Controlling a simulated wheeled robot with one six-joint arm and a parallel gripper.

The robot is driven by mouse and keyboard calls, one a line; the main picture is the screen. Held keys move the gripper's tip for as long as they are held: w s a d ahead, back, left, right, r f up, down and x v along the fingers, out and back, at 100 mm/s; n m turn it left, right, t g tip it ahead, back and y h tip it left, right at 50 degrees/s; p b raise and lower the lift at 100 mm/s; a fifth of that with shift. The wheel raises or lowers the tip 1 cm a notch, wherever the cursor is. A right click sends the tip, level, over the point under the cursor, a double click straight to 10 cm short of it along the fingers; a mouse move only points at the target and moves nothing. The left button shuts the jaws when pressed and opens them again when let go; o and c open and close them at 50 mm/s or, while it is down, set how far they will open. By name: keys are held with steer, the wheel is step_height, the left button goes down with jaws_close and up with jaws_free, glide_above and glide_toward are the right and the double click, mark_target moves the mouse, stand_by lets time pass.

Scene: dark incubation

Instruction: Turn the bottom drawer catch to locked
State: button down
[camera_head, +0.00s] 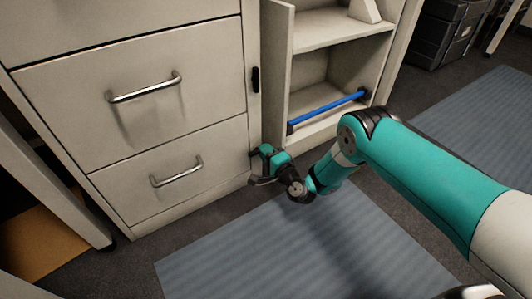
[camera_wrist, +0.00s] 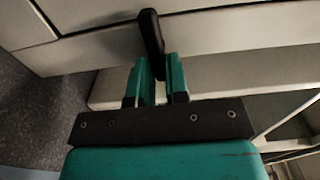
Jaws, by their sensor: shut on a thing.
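The bottom drawer (camera_head: 150,175) is closed, with a silver bar handle (camera_head: 177,172) on its front. The bottom drawer catch (camera_wrist: 150,30) is a black, elongated lever on the pale cabinet frame in the wrist view, slightly tilted. My teal gripper (camera_wrist: 159,62) is shut on the catch, with one finger on each side of its lower end. In the head view my gripper (camera_head: 258,160) is low at the right edge of the bottom drawer and mostly hides the catch there.
A similar black catch (camera_head: 256,80) stands upright beside the drawer above (camera_head: 130,100), also closed. To the right is an open shelf unit (camera_head: 313,75) with a blue bar (camera_head: 326,109) across it. A blue-grey mat (camera_head: 290,250) lies on the floor in front.

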stand_by(0.5)
steer(key=c, duration=1.1)
jaws_free()
steer(key=shift+p+v, duration=8.7)
steer(key=shift+p, duration=1.05)
